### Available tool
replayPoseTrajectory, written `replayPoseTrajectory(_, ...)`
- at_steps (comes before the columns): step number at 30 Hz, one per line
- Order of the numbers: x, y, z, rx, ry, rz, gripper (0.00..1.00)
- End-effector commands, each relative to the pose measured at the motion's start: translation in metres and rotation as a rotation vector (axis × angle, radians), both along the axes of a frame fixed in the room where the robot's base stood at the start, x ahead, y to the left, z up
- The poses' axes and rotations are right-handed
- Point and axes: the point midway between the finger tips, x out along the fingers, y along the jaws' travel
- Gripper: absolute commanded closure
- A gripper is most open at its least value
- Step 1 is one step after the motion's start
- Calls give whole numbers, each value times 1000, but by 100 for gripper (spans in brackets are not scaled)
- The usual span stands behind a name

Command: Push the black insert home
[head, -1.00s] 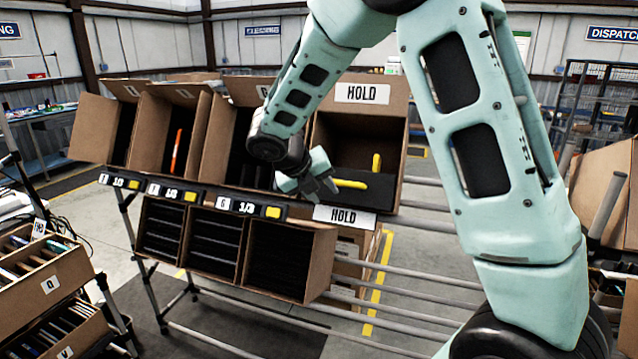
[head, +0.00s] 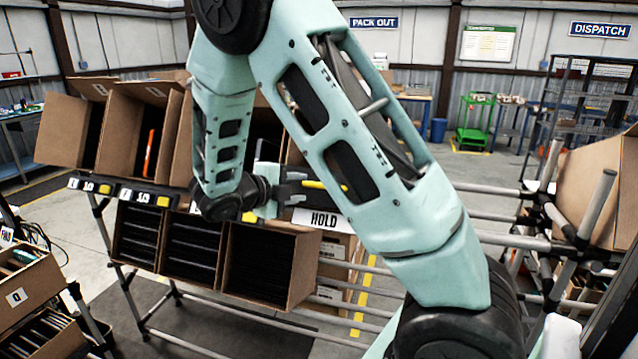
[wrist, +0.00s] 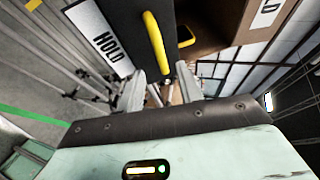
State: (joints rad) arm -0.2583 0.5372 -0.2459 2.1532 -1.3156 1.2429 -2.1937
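The black insert (wrist: 128,28) with its yellow handle (wrist: 154,45) fills the upper middle of the wrist view. In the head view the insert (head: 291,189) is partly hidden behind my arm. It lies at the mouth of the tilted HOLD carton (wrist: 235,25), above a white HOLD label (head: 323,220), which also shows in the wrist view (wrist: 96,38). My gripper (wrist: 160,86) has its two fingers apart, close to the insert's near end. I cannot tell whether they touch it. In the head view my gripper (head: 268,195) is left of the handle. How deep the insert sits is hidden.
Tilted cartons (head: 135,125) stand in a row to the left, with lower cartons (head: 268,265) holding dark inserts beneath. Rack rails (head: 400,275) run to the right. A brown carton (head: 590,190) stands at the far right.

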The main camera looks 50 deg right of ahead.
Motion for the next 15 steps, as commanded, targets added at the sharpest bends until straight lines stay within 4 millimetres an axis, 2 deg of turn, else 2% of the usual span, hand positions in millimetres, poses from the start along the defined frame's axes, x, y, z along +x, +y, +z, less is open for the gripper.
replayPoseTrajectory(1,-1,-11,-1,-2,4,-5,64)
replayPoseTrajectory(6,-2,-44,-11,-2,2,-4,64)
replayPoseTrajectory(12,-2,-71,-20,0,0,-1,64)
replayPoseTrajectory(15,-2,-78,-22,0,-1,-1,64)
